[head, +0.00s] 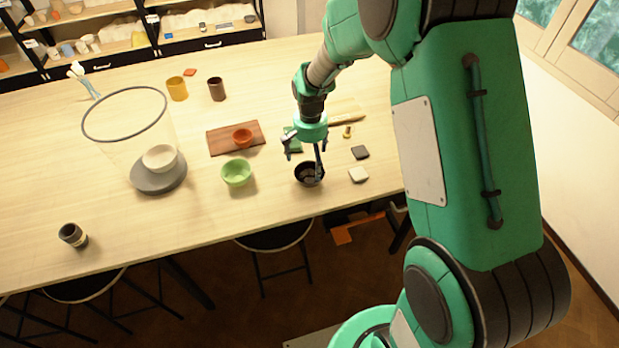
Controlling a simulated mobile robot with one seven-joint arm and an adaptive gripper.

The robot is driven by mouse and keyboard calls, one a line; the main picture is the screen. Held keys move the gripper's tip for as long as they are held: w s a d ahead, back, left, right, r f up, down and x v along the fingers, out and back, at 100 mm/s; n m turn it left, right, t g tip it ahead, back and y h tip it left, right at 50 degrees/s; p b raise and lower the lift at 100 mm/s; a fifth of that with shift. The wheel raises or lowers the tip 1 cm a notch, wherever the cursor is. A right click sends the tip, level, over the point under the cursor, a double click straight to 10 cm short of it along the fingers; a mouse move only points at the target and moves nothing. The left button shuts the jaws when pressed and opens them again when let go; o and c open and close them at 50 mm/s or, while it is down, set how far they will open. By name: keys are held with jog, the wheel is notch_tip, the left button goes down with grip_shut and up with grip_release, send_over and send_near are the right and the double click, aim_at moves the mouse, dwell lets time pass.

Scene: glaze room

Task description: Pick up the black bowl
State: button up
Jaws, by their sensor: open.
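The black bowl (307,180) stands upright on the wooden table near its front edge. My gripper (303,157) is open and points down over the bowl. One finger appears at the bowl's right side, partly in front of its opening; the other is up and left of the rim. I cannot tell from this view whether the right finger touches the bowl or reaches inside it. Nothing is held between the fingers.
A green bowl (236,173) stands left of the black bowl. A white tile (358,174) and a dark tile (360,152) lie to the right. The table's front left is mostly clear.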

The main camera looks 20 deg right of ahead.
aim_at(309, 180)
jog(key=shift+f, duration=0.75)
jog(key=shift+s+a+f+b, duration=0.1)
jog(key=shift+f+b, duration=0.15)
jog(key=shift+f, duration=1.05)
jog(key=shift+a+f+b, duration=0.1)
jog(key=shift+f+b, duration=0.1)
jog(key=shift+f, duration=1.1)
jog(key=c, duration=1.3)
